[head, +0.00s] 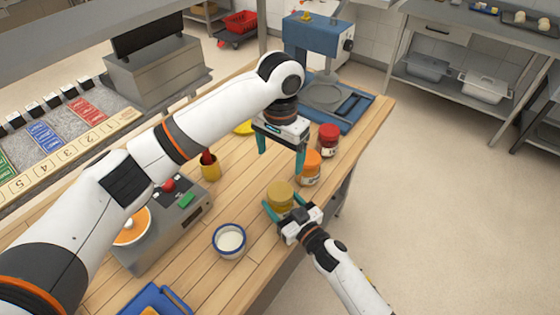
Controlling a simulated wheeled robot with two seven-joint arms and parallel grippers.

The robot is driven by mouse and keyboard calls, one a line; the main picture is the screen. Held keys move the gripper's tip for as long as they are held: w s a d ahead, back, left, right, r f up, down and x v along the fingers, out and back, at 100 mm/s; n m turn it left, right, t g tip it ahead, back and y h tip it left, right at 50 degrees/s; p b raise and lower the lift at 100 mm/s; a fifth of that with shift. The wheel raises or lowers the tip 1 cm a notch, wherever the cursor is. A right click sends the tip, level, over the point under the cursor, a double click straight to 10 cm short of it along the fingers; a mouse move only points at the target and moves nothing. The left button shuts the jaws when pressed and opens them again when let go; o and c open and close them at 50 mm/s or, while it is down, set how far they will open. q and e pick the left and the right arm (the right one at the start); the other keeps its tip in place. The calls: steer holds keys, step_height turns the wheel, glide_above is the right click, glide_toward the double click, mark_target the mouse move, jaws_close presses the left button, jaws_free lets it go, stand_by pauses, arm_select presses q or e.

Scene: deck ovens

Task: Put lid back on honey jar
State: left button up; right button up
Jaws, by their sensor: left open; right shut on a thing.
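A dull yellow jar (280,192), which looks like the honey jar, stands upright near the right edge of the wooden table. My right gripper (282,207) is shut on it, one finger on each side. I cannot tell whether its yellow top is a lid or the honey. My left gripper (280,158) is open and empty, fingers pointing down, above the table and behind the jar. A flat yellow thing (243,127) lies partly hidden behind my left arm; I cannot tell what it is.
An orange-lidded jar (309,166) and a red-lidded jar (328,139) stand behind the held jar, near the table's right edge. A white bowl (229,240), a scale (165,235) and a yellow cup (210,170) are to the left. A blue machine (318,40) stands at the back.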

steer(key=o, duration=2)
steer(key=shift+c, duration=0.2)
steer(key=b+v, duration=0.1)
steer(key=v, duration=1.1)
steer(key=shift+b, duration=0.35)
